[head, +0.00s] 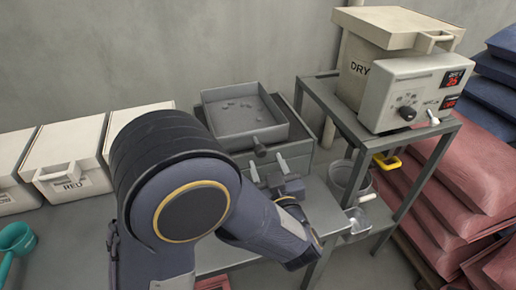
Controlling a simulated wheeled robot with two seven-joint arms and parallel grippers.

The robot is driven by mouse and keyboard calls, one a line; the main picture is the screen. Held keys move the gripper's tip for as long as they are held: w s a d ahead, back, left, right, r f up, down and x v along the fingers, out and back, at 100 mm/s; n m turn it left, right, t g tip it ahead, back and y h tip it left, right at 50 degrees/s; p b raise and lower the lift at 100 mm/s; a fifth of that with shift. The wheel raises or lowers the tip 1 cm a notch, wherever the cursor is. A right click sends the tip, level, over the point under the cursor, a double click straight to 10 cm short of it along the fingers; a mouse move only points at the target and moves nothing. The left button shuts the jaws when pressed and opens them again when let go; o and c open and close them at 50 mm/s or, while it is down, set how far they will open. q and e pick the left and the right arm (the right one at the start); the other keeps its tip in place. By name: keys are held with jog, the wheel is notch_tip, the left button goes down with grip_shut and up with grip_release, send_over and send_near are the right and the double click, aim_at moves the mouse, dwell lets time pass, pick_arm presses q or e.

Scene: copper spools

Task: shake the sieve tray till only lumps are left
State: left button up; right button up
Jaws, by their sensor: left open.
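The sieve tray (284,131) is a square grey tray with a raised rim, sitting on a grey box (299,160) at the back of the bench. Several small dark lumps (240,105) lie on its floor; whether finer grains lie among them is too small to tell. A short dark handle (260,151) sticks out from its front side. My left gripper (267,164) is open, with its two pale fingers just in front of the box, near the handle and apart from each other. I cannot tell whether they touch anything. My right gripper is not in view.
Lidded pale bins (66,160) stand along the wall at left, partly hidden by my arm. A teal scoop (15,241) lies at far left. A dryer (400,75) stands on a metal stand at right, with a grey bucket (350,180) below. Stacked sacks (460,185) fill the right.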

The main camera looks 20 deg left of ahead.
aim_at(262, 155)
pick_arm(q)
jog(key=x, duration=0.5)
jog(key=shift+s+a, duration=0.1)
grip_shut()
